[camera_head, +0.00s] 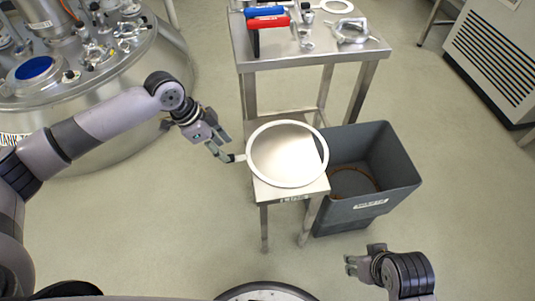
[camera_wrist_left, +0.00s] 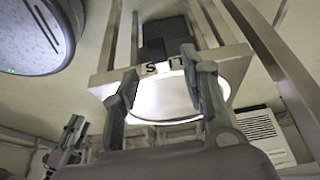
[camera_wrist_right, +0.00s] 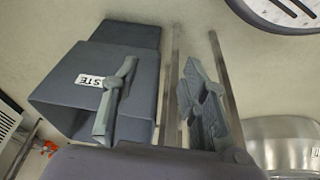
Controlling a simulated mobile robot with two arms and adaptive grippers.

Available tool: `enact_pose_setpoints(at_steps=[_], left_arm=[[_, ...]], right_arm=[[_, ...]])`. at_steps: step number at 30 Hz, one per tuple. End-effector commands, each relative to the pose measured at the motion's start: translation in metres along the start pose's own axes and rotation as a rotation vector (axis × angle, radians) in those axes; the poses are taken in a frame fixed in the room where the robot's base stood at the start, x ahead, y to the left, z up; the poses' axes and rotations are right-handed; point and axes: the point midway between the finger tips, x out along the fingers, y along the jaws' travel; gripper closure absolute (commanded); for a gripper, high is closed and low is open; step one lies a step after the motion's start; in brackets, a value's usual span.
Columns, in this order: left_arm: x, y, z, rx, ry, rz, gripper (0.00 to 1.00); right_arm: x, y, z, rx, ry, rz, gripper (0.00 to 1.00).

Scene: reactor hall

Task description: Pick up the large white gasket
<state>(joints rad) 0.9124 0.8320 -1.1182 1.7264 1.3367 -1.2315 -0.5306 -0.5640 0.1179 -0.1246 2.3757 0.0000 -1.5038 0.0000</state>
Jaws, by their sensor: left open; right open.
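The large white gasket (camera_head: 287,185) is a wide ring lying flat on the small steel stand (camera_head: 290,195), its rim reaching past the top's edges. My left gripper (camera_head: 232,150) is open at the gasket's left edge, with a fingertip very close to the rim; I cannot tell whether it touches. In the left wrist view, part of the pale ring (camera_wrist_left: 165,120) shows between and beyond the open fingers. My right gripper (camera_head: 350,264) is open and empty, low at the front right, away from the stand. It also shows open in the right wrist view (camera_wrist_right: 160,95).
A grey waste bin (camera_head: 395,165) stands right beside the stand, with a brownish ring inside. Behind is a steel table (camera_head: 275,55) with red and blue handled tools, clamps and a smaller white ring (camera_head: 337,6). A reactor vessel (camera_head: 110,95) stands left, a vented cabinet (camera_head: 500,60) right.

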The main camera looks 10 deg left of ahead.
Motion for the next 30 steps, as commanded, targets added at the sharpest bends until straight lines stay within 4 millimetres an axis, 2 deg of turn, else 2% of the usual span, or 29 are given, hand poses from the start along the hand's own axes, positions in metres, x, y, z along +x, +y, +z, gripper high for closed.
enact_pose_setpoints(at_steps=[1, 4, 9, 17, 30], left_arm=[[0.009, 0.001, 0.001, 0.001, -0.001, 0.001, 0.59], [0.021, 0.001, 0.001, 0.000, -0.001, -0.001, 0.59], [0.038, 0.001, 0.001, 0.000, 0.000, 0.000, 0.59], [0.039, 0.001, 0.001, 0.000, -0.001, -0.001, 0.59], [0.039, 0.001, 0.001, 0.000, -0.001, -0.001, 0.88]], right_arm=[[-0.006, 0.000, 0.000, 0.000, 0.007, 0.001, 0.60], [-0.022, 0.001, 0.001, 0.001, 0.014, 0.002, 0.60], [-0.018, 0.001, 0.003, 0.001, 0.011, 0.002, 0.60], [-0.019, 0.001, 0.003, 0.001, 0.011, 0.002, 0.60], [-0.019, 0.001, 0.003, 0.001, 0.011, 0.002, 0.60]])
